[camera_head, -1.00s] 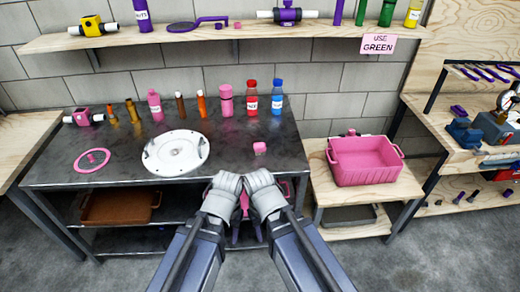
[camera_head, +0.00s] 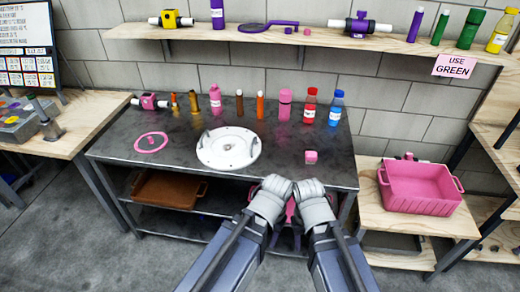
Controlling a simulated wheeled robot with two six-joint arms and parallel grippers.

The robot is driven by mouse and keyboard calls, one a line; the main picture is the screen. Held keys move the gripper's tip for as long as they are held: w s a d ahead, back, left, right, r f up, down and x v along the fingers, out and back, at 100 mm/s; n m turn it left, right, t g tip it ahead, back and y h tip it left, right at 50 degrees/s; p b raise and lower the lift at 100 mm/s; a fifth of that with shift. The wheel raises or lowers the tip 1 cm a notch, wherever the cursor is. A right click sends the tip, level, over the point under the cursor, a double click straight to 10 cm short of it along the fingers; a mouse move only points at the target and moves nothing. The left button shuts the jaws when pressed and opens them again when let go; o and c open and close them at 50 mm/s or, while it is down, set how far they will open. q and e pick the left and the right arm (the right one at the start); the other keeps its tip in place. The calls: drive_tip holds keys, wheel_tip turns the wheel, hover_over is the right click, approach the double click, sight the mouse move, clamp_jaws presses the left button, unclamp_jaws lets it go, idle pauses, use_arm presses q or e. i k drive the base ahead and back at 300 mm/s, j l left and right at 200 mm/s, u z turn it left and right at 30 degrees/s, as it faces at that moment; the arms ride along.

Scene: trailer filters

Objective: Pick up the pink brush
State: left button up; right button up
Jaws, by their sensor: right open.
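I cannot make out a pink brush for certain. Something pink (camera_head: 291,209) shows between and behind my grippers, below the table's front edge, mostly hidden by them. My left gripper (camera_head: 274,188) and right gripper (camera_head: 311,189) are side by side at the front edge of the dark metal table (camera_head: 200,180). The right one is open and nothing shows in it. The left one's fingers are too unclear to tell.
A white round plate (camera_head: 228,148), a pink ring (camera_head: 151,142) and several bottles stand or lie on the table. A pink bin (camera_head: 420,187) sits on a low wooden stand at right. A wooden shelf (camera_head: 290,33) runs above. A brown tray (camera_head: 168,188) is on the lower shelf.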

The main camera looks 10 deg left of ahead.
sight(311, 158)
drive_tip(key=i+j, duration=0.3)
drive_tip(key=i, duration=0.2)
drive_tip(key=i+j, duration=0.25)
drive_tip(key=i, duration=0.3)
drive_tip(key=z, duration=0.05)
